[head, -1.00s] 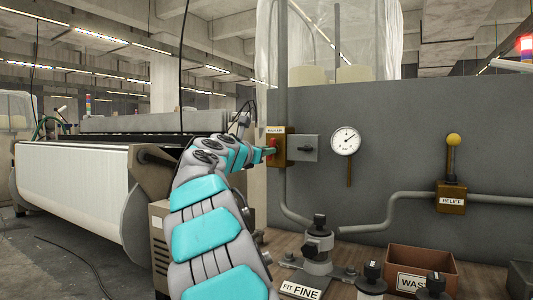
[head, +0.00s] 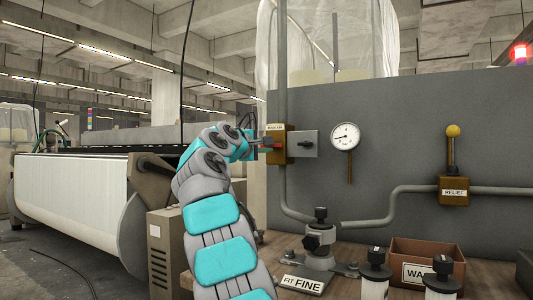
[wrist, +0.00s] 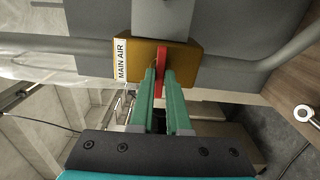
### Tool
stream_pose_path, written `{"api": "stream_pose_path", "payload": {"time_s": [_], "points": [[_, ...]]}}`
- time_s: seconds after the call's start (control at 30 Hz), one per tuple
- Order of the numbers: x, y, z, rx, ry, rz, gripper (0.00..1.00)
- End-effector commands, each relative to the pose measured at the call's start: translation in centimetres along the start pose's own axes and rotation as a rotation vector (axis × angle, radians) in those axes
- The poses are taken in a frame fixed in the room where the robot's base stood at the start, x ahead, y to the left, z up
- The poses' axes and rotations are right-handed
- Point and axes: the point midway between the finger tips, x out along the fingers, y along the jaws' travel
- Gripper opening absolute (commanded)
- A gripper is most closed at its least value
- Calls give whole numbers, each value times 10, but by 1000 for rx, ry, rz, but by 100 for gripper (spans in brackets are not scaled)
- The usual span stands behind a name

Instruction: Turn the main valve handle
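The main valve is a brass block (head: 277,130) labelled MAIN AIR on the vertical pipe, and it fills the top middle of the wrist view (wrist: 188,50). Its red handle (wrist: 163,62) sticks out from the block towards my gripper. My gripper (wrist: 160,76) has its two green fingers on either side of the red handle, with the handle pinched between the tips. In the head view my gripper (head: 259,146) reaches the block from the left, and the handle is mostly hidden there.
A pressure gauge (head: 345,136) on the grey panel has its needle pointing left. A RELIEF valve (head: 453,190) with a yellow knob stands at the right. A fitting (head: 320,240), spools and a brown waste bin (head: 428,252) stand on the bench below. A loom (head: 70,195) is at left.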

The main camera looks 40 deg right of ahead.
Motion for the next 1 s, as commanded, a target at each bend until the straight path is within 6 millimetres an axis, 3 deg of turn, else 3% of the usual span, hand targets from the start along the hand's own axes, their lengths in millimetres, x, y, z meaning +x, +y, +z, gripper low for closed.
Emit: {"api": "stream_pose_path", "payload": {"time_s": [0.03, 0.27, 0.63, 1.0], "points": [[1, -1, 0, -9, 0, -3, 19], [0, 0, 0, -14, 0, -2, 45], [-4, 0, 0, -17, 0, -1, 45], [-36, -1, 0, -18, 0, -1, 45]]}}
